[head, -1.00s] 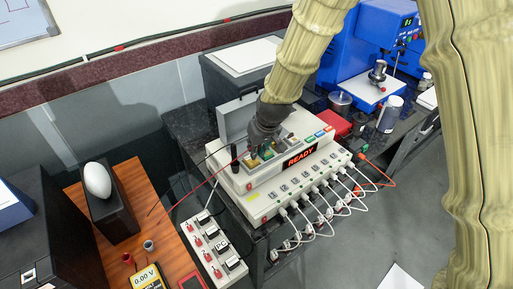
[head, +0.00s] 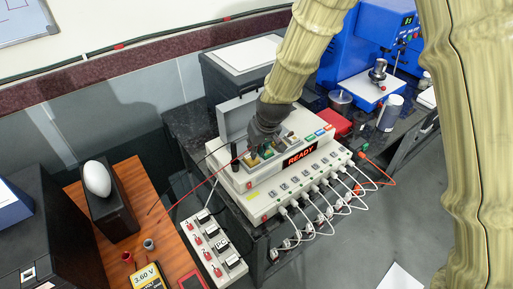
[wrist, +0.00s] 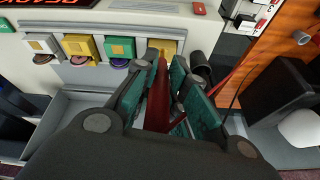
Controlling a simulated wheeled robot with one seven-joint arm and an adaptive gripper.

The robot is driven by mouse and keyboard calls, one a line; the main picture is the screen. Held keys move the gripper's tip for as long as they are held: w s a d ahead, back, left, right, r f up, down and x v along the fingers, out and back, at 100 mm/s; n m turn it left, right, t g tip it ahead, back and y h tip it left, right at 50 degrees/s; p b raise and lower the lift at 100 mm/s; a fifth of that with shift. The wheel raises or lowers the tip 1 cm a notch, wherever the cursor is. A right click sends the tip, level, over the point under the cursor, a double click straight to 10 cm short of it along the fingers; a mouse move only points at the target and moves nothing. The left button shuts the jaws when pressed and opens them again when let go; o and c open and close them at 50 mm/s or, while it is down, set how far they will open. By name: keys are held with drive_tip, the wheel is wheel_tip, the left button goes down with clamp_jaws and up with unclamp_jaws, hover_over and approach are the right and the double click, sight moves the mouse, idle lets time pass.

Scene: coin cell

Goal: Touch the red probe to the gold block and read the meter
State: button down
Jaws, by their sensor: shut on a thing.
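My gripper (wrist: 165,66) is shut on the red probe (wrist: 161,102), which stands between its fingers in the wrist view. The probe's tip reaches the front of the gold block (wrist: 169,46) and appears to touch it; the fingers partly cover the contact. In the head view my gripper (head: 257,143) is over the open top of the white tester, and the block is mostly hidden there. The yellow meter (head: 146,277) at the bottom left reads 3.60 V.
Other small blocks, one of them green (wrist: 120,48), stand in a row beside the gold one. The tester's display (head: 299,158) reads READY. A thin red lead crosses towards the orange-brown table (head: 147,196). A power strip (head: 214,246) lies in front.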

drive_tip(key=shift+r, duration=0.15)
drive_tip(key=shift+r+p, duration=2.55)
drive_tip(key=shift+r, duration=0.85)
drive_tip(key=shift+f, duration=0.1)
